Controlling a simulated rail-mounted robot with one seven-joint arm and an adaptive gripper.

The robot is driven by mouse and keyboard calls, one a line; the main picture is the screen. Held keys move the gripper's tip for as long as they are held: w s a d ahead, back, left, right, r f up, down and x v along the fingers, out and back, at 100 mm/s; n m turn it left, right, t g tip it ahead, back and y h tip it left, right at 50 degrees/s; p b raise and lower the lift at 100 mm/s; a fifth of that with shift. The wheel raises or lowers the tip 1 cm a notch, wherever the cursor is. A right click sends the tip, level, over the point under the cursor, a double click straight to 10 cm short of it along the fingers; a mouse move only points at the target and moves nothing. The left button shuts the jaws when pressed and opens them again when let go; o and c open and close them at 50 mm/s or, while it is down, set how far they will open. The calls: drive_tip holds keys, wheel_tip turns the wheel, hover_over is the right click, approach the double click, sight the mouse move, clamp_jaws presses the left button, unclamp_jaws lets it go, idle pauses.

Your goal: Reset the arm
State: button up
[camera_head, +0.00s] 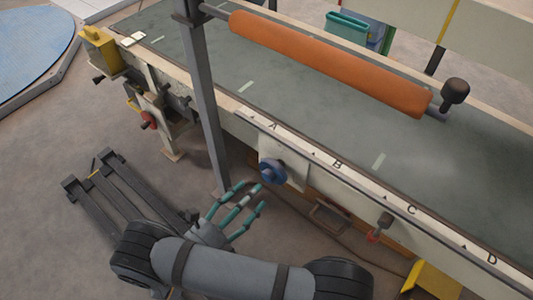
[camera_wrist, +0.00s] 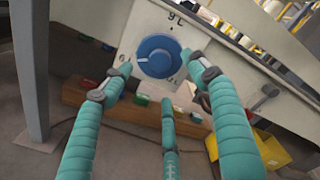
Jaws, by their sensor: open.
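My gripper (camera_head: 238,203) has teal ribbed fingers and is at the lower middle of the head view, in front of the machine's side. In the wrist view my gripper (camera_wrist: 165,80) has its fingers spread open, with nothing between them. A blue round knob (camera_head: 272,171) on a pale panel is just beyond the fingertips. In the wrist view the knob (camera_wrist: 158,56) shows between the two upper fingers, with markings around it on its plate. A gap seems to lie between fingers and knob, though exact contact is hard to tell.
A conveyor belt (camera_head: 300,115) runs diagonally, with an orange roller (camera_head: 325,62) above it. A grey post (camera_head: 207,100) stands left of the knob. A dark rail frame (camera_head: 110,200) lies on the floor at left. A yellow bin (camera_wrist: 262,150) is at lower right in the wrist view.

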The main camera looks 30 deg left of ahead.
sight(266, 179)
drive_tip(key=shift+p+x, duration=0.35)
drive_tip(key=shift+x, duration=2.9)
drive_tip(key=shift+s+a, duration=0.1)
